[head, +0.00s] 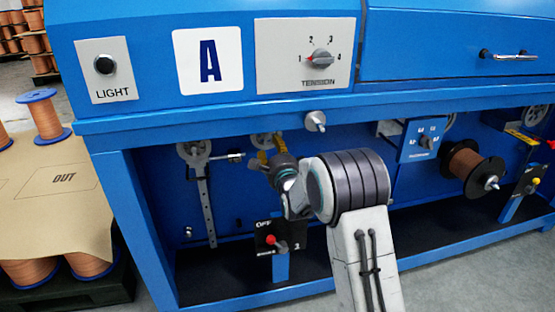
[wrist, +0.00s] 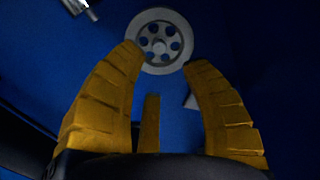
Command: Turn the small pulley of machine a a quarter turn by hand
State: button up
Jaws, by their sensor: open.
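Machine A is the blue machine with the panel marked A (head: 208,60). A small grey pulley wheel with round holes (wrist: 160,40) is at the top middle of the wrist view, just beyond my fingertips. In the head view a pulley (head: 262,139) shows partly behind my gripper, under the machine's upper beam. My gripper (wrist: 164,60) has its yellow fingers spread and empty, one on each side of the wheel's lower part in the picture. I cannot tell whether they touch it. In the head view my gripper (head: 262,152) points into the bay.
Another pulley (head: 195,149) with a slotted arm hangs to the left. A switch box with a red knob (head: 272,242) stands below my gripper. A knob (head: 316,121) sticks out from the beam. A copper spool (head: 466,166) is to the right.

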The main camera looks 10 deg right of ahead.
jog(key=shift+s, duration=2.4)
jog(key=shift+s, duration=0.1)
